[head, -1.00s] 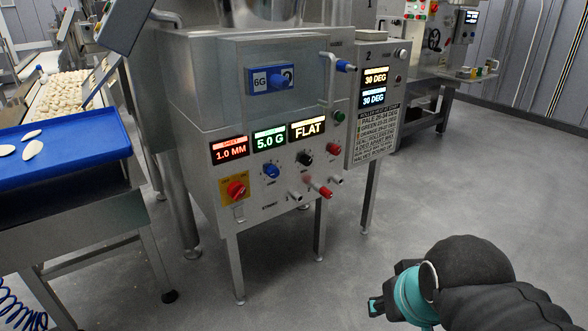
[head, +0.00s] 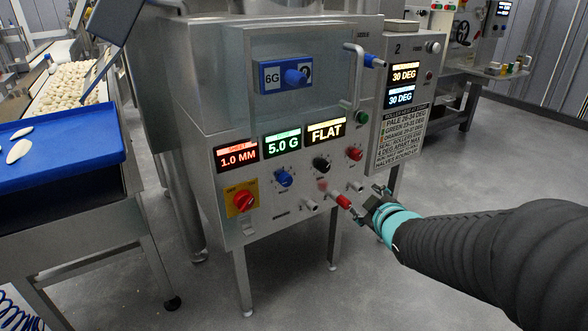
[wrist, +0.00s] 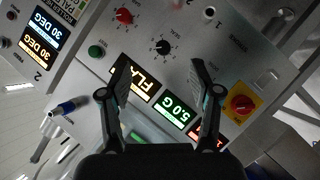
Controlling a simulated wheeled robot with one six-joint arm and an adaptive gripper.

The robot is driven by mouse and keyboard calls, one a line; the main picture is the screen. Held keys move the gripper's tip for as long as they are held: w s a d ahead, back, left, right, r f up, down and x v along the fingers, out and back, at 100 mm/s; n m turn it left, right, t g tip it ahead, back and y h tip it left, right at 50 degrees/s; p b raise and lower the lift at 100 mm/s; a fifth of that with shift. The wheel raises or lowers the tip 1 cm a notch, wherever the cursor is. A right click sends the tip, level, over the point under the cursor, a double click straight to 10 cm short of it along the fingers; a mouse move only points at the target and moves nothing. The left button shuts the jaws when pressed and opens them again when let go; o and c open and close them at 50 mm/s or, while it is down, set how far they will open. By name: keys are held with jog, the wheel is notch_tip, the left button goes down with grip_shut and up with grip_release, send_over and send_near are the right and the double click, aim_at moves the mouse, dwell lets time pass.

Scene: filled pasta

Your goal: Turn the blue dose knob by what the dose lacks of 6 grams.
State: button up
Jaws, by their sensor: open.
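The blue dose knob (head: 283,178) sits on the machine's sloped front panel, below the green display reading 5.0 G (head: 283,143). This display also shows in the wrist view (wrist: 173,110). My gripper (head: 370,204) is open and empty, to the right of the knob and apart from it, close to the red-tipped lever (head: 343,201) in the picture. In the wrist view my open fingers (wrist: 160,68) face the panel, and the blue dose knob is not clearly visible, perhaps hidden by the right finger. A plate marked 6G (head: 272,79) has its own blue knob above.
Short metal pegs (head: 308,206) project below. A blue tray (head: 70,145) stands left. Open floor lies in front.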

jog(key=w+a+f+n+y, duration=0.2)
jog(key=w+a+n+y, duration=0.1)
jog(key=a+n+y, duration=0.1)
jog(key=n+y, duration=0.4)
jog(key=y, duration=0.2)
send_near(288, 182)
jog(key=shift+t, duration=0.3)
jog(key=x, duration=0.9)
jog(key=shift+s+f+p, duration=0.1)
jog(key=shift+f+p, duration=0.05)
jog(key=shift+p, duration=0.2)
jog(key=c, duration=1.1)
jog(key=shift+c, duration=0.2)
jog(key=shift+f+b, duration=0.1)
jog(key=shift+b, duration=0.2)
